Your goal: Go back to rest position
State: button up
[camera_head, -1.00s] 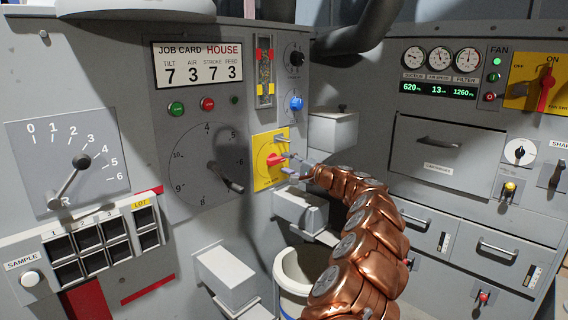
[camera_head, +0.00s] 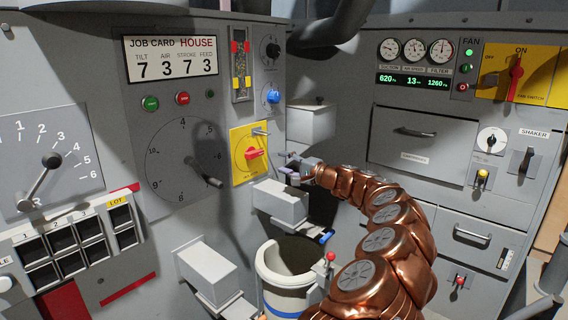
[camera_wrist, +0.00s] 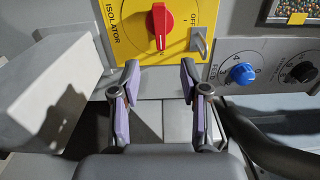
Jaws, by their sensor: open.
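My gripper (camera_head: 293,172) ends my copper-coloured arm and stands a little right of and below the yellow isolator plate (camera_head: 241,168) with its red knob (camera_head: 254,154). In the wrist view the two purple-padded fingers of my gripper (camera_wrist: 158,72) are spread with nothing between them. The red isolator knob (camera_wrist: 159,24) shows beyond the fingertips, apart from them, with a grey metal tab (camera_wrist: 199,45) to its right.
A pale round bin (camera_head: 262,268) stands below my arm. Grey boxes (camera_head: 208,272) and (camera_head: 281,203) jut from the left panel near it. A grey drawer cabinet (camera_head: 480,210) stands to the right. A dark pipe (camera_wrist: 265,150) shows right of my fingers.

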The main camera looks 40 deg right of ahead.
dwell(0.4)
